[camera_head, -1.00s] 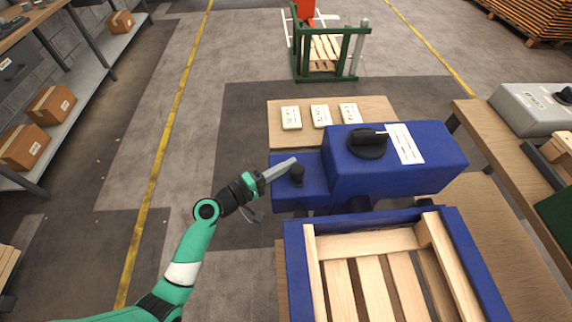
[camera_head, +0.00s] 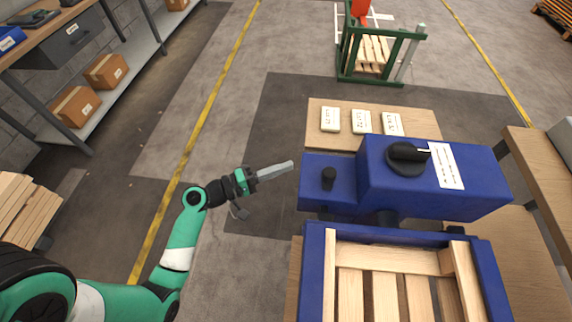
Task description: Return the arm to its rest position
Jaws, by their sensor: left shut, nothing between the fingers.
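My left arm comes in from the lower left in green and white. Its gripper (camera_head: 275,171) is shut and empty, with its grey fingers pointing right. The fingertips are just left of the blue machine (camera_head: 430,185), over the floor, with a small gap to it. The machine carries a small black knob (camera_head: 329,177) on its left block and a larger black rotary handle (camera_head: 407,157) on top. My right arm and gripper are not in view.
A wooden pallet (camera_head: 392,262) lies in the blue frame (camera_head: 313,270) in front of the machine. Several labelled pale blocks (camera_head: 361,121) lie on a wooden board (camera_head: 318,140). A shelf with boxes (camera_head: 75,105) stands left, stacked planks (camera_head: 25,205) lower left. Floor between is clear.

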